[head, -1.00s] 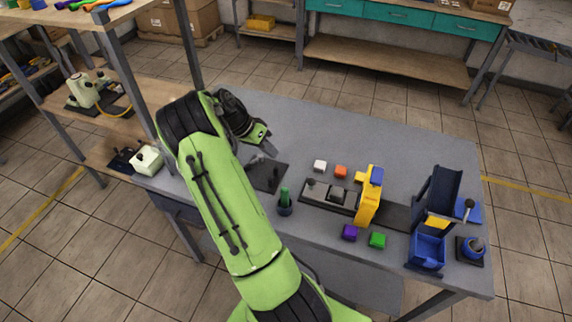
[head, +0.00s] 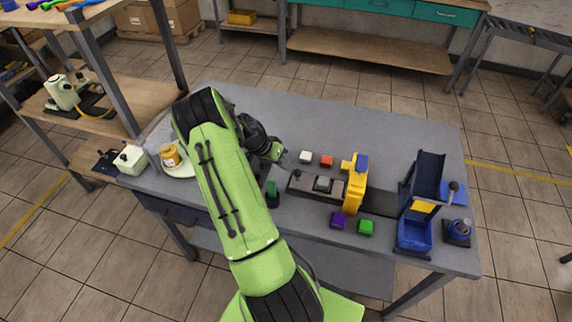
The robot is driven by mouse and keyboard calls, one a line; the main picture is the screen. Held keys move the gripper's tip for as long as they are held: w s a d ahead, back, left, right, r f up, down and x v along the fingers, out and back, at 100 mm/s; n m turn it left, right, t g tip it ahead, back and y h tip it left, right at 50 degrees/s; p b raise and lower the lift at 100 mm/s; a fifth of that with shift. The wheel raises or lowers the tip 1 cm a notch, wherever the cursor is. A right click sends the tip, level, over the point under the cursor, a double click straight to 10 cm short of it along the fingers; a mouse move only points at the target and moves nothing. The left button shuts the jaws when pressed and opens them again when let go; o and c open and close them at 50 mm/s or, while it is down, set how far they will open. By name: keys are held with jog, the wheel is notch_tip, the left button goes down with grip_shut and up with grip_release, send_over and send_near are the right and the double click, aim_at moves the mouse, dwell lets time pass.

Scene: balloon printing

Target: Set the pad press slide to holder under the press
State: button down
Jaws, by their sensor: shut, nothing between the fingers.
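The pad press (head: 356,186) is a yellow upright frame with a blue top, standing on a long dark rail (head: 378,204) on the grey table. The slide (head: 309,188) is a grey plate with a small light-topped holder (head: 323,184) and a dark knob (head: 297,174) at its left end. The holder sits left of the yellow frame, not under it. My gripper (head: 280,153) is shut and empty, above the table just up and left of the knob, apart from it. My green arm hides part of the table to the left.
A dark green pad bottle (head: 272,193) stands left of the slide. A blue bin (head: 414,236) stands right. The table's back is clear.

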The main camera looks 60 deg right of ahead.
jog(key=shift+s+f, duration=0.1)
jog(key=shift+s, duration=0.25)
jog(key=shift+s, duration=0.4)
jog(key=s+b, duration=0.1)
jog(key=s, duration=0.2)
jog(key=s+d+b, duration=0.1)
jog(key=s, duration=0.1)
jog(key=s+b, duration=0.2)
jog(key=s, duration=0.1)
jog(key=shift+s+d+f, duration=0.1)
jog(key=shift+s+d, duration=0.1)
jog(key=shift+s, duration=0.4)
jog(key=shift+r, duration=0.2)
